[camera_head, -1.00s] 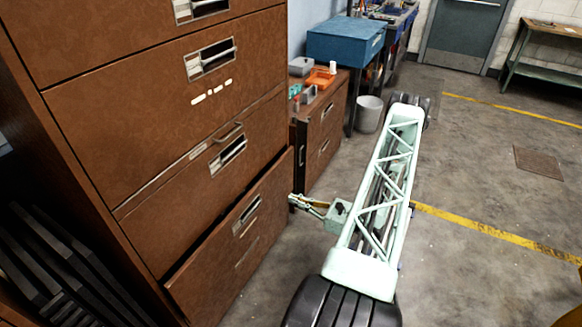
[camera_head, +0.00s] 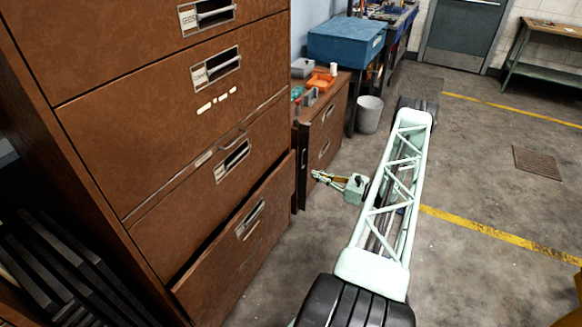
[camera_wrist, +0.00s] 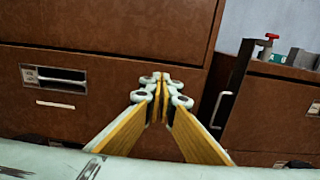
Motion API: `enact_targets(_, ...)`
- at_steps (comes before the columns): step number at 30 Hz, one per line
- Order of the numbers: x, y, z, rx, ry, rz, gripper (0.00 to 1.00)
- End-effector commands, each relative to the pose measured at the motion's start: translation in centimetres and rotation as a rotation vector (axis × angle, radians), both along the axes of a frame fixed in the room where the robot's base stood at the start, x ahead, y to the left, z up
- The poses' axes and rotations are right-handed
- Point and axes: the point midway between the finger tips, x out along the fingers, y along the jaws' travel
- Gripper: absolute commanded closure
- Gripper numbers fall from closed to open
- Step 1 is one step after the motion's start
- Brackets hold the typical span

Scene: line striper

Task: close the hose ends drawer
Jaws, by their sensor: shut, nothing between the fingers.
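The brown cabinet's bottom drawer (camera_head: 232,252) stands a little out from the cabinet front, with a dark gap along its top edge. It has a label holder with a recessed pull and a pale strip below. I take it as the hose ends drawer, but its label is too small to read. My gripper (camera_head: 315,175) is shut and empty, to the right of the drawer front and apart from it. In the wrist view, my gripper's fingertips (camera_wrist: 163,82) meet in front of brown cabinet fronts, with a label holder (camera_wrist: 55,78) at the left.
The drawers above (camera_head: 215,170) look flush. A smaller brown cabinet (camera_head: 322,130) with an orange tray (camera_head: 322,79) on top stands just behind my gripper. A grey bin (camera_head: 369,114) stands beyond it. Open floor (camera_head: 490,190) lies to the right.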

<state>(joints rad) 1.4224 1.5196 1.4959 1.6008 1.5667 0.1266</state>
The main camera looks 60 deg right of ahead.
Motion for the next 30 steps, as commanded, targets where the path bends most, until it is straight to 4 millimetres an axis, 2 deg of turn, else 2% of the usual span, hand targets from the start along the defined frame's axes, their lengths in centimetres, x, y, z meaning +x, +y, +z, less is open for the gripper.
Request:
enact_targets(8,0.2,0.0,0.0,0.000,0.000,0.000,1.00)
enact_targets(14,1.2,0.2,0.0,-0.001,0.000,0.000,1.00)
enact_targets(30,7.2,0.9,0.0,-0.001,-0.001,0.002,1.00)
